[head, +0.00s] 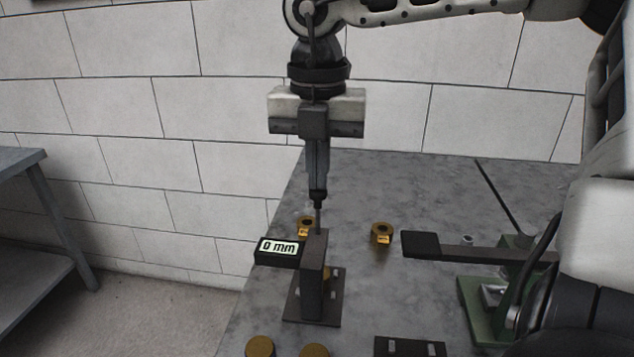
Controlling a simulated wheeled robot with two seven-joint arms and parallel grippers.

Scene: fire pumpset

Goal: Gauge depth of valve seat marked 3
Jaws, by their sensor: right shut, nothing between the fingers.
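My right gripper (317,197) points straight down over the table, its fingers together and empty. Its tips are just above a dark upright block (313,275) on a flat foot. A display reading "0 mm" (279,247) sticks out to the left of this block. A thin pin shows just under the fingertips; I cannot tell whether they touch it. A brass ring-shaped seat (305,222) is behind the block, partly hidden. Another brass seat (382,234) with a small tag stands to the right. The tag marks are too small to read. My left gripper is not in view.
The grey table (400,190) has free room at the back. At right is a green-based fixture (481,312) with a dark bar (470,251) reaching left. Brass discs (260,347) and a dark slotted plate (408,347) lie at the front. Another table (20,160) stands far left.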

